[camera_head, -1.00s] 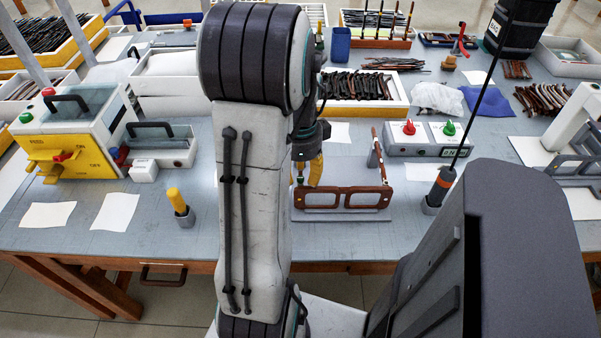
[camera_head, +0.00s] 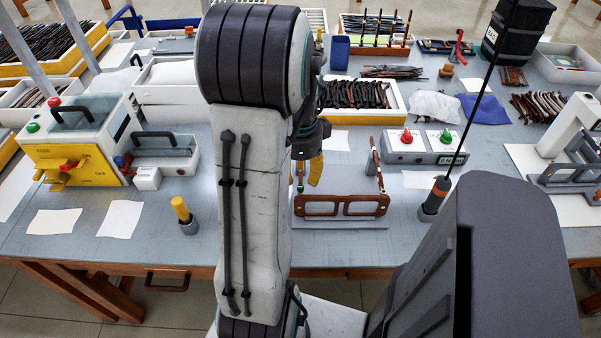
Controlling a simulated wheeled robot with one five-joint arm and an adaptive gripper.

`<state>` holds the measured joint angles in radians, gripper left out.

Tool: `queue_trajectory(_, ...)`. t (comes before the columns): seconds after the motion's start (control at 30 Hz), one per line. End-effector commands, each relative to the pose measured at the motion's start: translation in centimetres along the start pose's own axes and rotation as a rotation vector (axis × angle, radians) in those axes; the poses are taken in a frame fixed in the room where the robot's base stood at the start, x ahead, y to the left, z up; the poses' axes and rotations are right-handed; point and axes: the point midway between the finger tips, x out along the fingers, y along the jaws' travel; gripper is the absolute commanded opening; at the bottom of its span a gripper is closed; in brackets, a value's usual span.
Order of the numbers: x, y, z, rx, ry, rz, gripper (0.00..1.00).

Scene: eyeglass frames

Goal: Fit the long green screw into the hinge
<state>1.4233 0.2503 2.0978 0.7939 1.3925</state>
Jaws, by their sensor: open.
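The brown eyeglass frame (camera_head: 342,206) stands upright on a grey plate (camera_head: 360,223) near the table's front edge, lenses facing me. One brown temple (camera_head: 375,160) runs back from its right end. At its left end a thin upright piece (camera_head: 300,178) with a green part shows beside my arm; I cannot tell whether the green is the long screw. My gripper (camera_head: 309,172), with yellow fingers, is open just behind and above the left end of the frame. My arm hides part of it, and the hinge is too small to make out.
A box with red and green knobs (camera_head: 422,145) stands behind right. An orange-banded driver (camera_head: 436,195) is to the right, a yellow-handled one (camera_head: 182,212) to the left. A tray of dark temples (camera_head: 398,103) lies behind. White sheets (camera_head: 120,219) lie on the left.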

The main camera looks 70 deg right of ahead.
Motion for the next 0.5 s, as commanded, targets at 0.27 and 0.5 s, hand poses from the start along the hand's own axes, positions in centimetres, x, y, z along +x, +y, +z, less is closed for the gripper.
queue_trajectory(0.27,-1.8,0.0,0.0,0.0,0.0,-0.001,0.39)
queue_trajectory(0.5,-3.0,0.0,0.0,0.0,0.0,-0.002,0.39)
